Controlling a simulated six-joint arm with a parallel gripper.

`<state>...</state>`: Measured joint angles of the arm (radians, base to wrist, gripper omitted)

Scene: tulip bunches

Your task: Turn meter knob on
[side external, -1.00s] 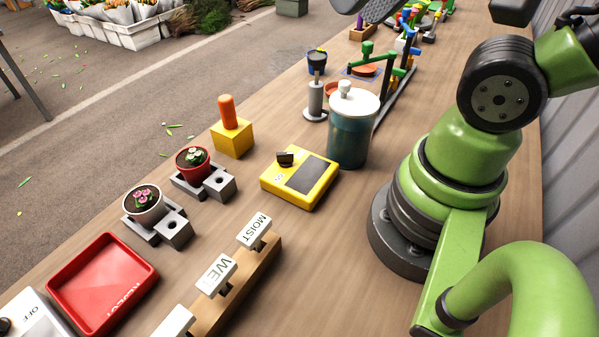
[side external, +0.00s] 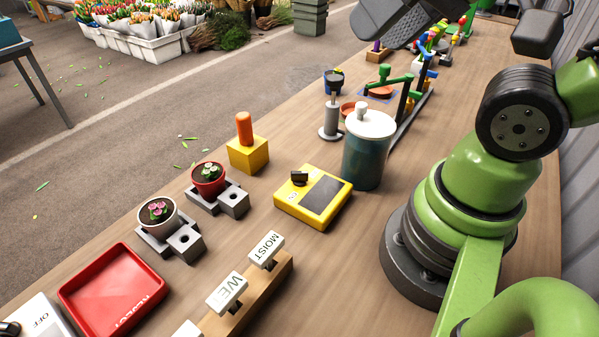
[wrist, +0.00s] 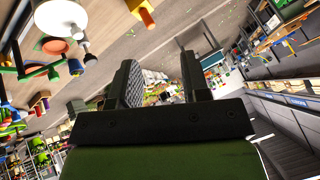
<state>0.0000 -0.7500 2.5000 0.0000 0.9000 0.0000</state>
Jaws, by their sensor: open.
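The yellow meter (side external: 335,213) lies on the wooden bench in the side view, left of my arm's base. It has a dark grey screen (side external: 321,195) and a black knob (side external: 298,178) on its upper left part. The knob's exact setting is too small to read. My gripper (wrist: 160,68) is open in the wrist view, with nothing between its two dark fingers. It is raised above the bench and well away from the meter, which I cannot make out in the wrist view. In the side view, only dark grey parts of my arm's end show at the top edge.
A lidded blue-green jar (side external: 364,158) stands close behind the meter. A yellow block with an orange handle (side external: 247,150) is left of it. Two potted plants, a red tray (side external: 75,292) and a rack with MOIST (side external: 266,250) and WET signs are nearer. Bare bench lies around the meter.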

